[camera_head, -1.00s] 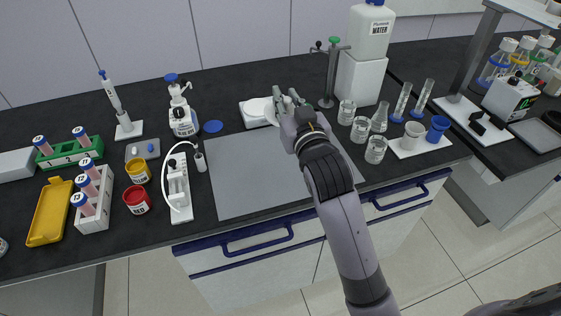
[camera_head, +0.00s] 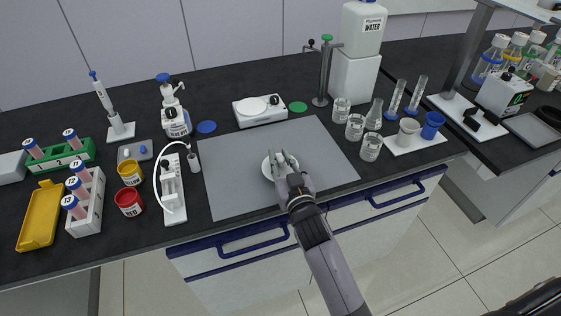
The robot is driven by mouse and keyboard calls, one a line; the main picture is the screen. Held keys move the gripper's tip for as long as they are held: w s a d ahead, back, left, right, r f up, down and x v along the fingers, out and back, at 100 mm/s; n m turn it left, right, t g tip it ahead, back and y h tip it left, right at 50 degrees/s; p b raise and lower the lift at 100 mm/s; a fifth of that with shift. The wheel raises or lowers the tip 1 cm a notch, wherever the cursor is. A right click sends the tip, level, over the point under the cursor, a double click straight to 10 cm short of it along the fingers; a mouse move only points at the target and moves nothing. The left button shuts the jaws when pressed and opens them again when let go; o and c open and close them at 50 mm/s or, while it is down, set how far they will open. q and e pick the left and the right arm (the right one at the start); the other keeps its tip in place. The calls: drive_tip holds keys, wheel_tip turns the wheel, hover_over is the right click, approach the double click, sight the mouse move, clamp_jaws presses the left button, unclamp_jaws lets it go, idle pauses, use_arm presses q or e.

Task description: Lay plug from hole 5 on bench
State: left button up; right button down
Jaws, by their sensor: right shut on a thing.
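I cannot tell whether the dish touches the mat. No plug marked as from hole 5 can be made out. A small grey plate (camera_head: 122,157) at the left of the dark bench (camera_head: 225,95) bears a blue piece (camera_head: 143,149) and a paler piece, too small to identify. A green rack (camera_head: 85,148) with pink tubes stands at the far left; its hole numbers are mostly unreadable. My left gripper is not in view.
A white scale (camera_head: 258,118) stands behind the mat, with a green disc (camera_head: 298,107) beside it and a blue disc (camera_head: 206,127) to the left. Glassware (camera_head: 355,127) stands to the right of the mat. Most of the mat is bare.

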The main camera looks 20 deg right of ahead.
drive_tip(key=shift+f, duration=0.35)
drive_tip(key=shift+f, duration=0.15)
drive_tip(key=c, duration=1.5)
unclamp_jaws()
drive_tip(key=shift+o, duration=0.2)
